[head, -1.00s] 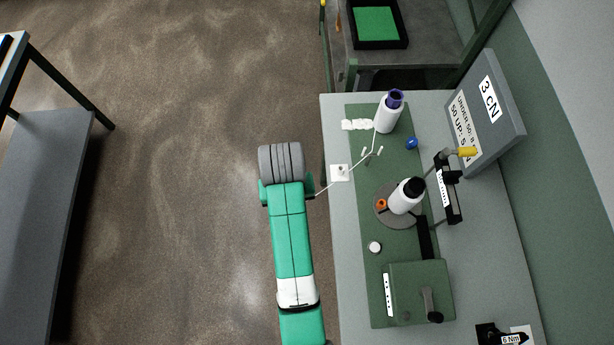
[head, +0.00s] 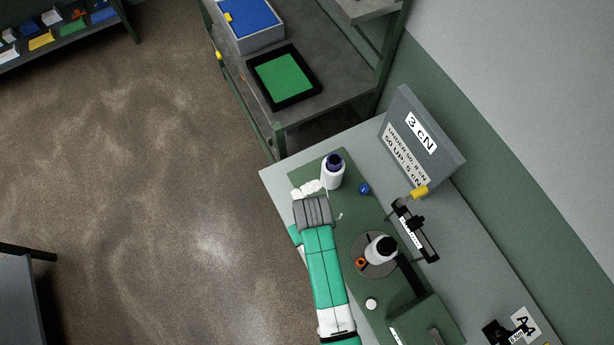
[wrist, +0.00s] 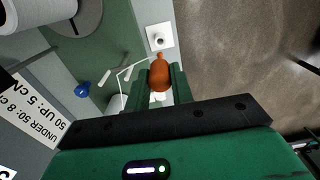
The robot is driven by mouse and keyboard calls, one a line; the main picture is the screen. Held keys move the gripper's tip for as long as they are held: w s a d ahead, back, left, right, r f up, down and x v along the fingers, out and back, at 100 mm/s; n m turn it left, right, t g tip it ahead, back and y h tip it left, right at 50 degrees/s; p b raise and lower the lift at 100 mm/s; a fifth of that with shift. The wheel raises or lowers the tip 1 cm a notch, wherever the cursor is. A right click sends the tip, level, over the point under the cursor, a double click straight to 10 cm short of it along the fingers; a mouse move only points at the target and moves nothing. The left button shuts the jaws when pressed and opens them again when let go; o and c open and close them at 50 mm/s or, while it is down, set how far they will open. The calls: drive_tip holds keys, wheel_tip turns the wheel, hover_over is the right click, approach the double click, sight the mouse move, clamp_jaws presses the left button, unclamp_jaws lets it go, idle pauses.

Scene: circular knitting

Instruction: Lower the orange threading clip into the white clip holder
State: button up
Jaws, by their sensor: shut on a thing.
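The orange threading clip (wrist: 160,77) is between the green fingers of my gripper (wrist: 160,72) in the wrist view, and the fingers are shut on it. Its narrow end points toward the white clip holder (wrist: 160,36), a square white plate with a small round raised part. In that view the clip's tip appears just short of the plate's near edge; the height between them cannot be told. In the head view my arm's grey end covers the holder, the clip and the fingers.
A grey sign box (head: 424,140) stands behind. Open floor lies left of the bench.

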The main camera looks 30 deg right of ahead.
drive_tip(key=shift+r+p, duration=0.15)
drive_tip(key=shift+p, duration=0.3)
wheel_tip(320, 180, down, 6)
drive_tip(key=b, duration=0.4)
drive_tip(key=shift+f+b, duration=0.8)
drive_tip(key=shift+f, duration=1.8)
idle(2.8)
drive_tip(key=o, duration=1)
drive_tip(key=shift+o, duration=0.2)
wheel_tip(320, 180, up, 8)
drive_tip(key=shift+f, duration=0.1)
